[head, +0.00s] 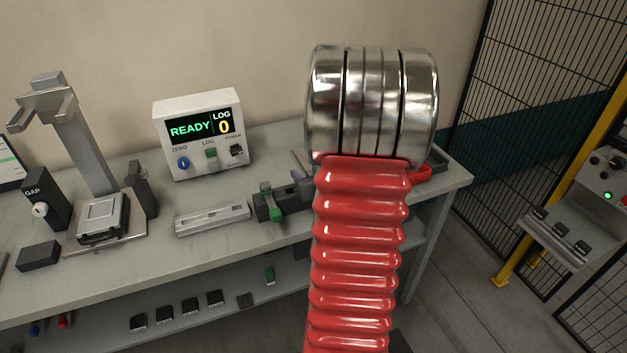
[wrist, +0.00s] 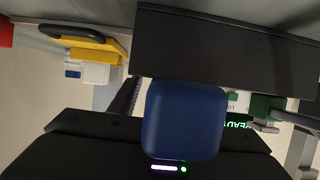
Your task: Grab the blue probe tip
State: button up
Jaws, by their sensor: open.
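A blue block with rounded corners (wrist: 183,125), which looks like the blue probe tip, is large and close in the wrist view. My gripper (wrist: 190,99) shows there as dark jaw parts above and below the block. The jaws are open, with the block seen between them; I cannot tell whether either one touches it. In the head view my red ribbed arm and its metal end cover that part of the bench, so neither my gripper nor the probe tip can be made out there.
The grey bench (head: 160,250) holds a READY/LOG readout box (head: 200,137), a grey stand (head: 80,150), a metal rail (head: 212,217) and a dark fixture with green parts (head: 275,207). A red tray (head: 428,172) is at the right end. A yellow thing (wrist: 85,42) shows in the wrist view.

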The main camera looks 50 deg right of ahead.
jog(key=shift+c, duration=0.6)
grip_shut()
notch_tip(320, 180, up, 10)
dwell(0.6)
dwell(0.4)
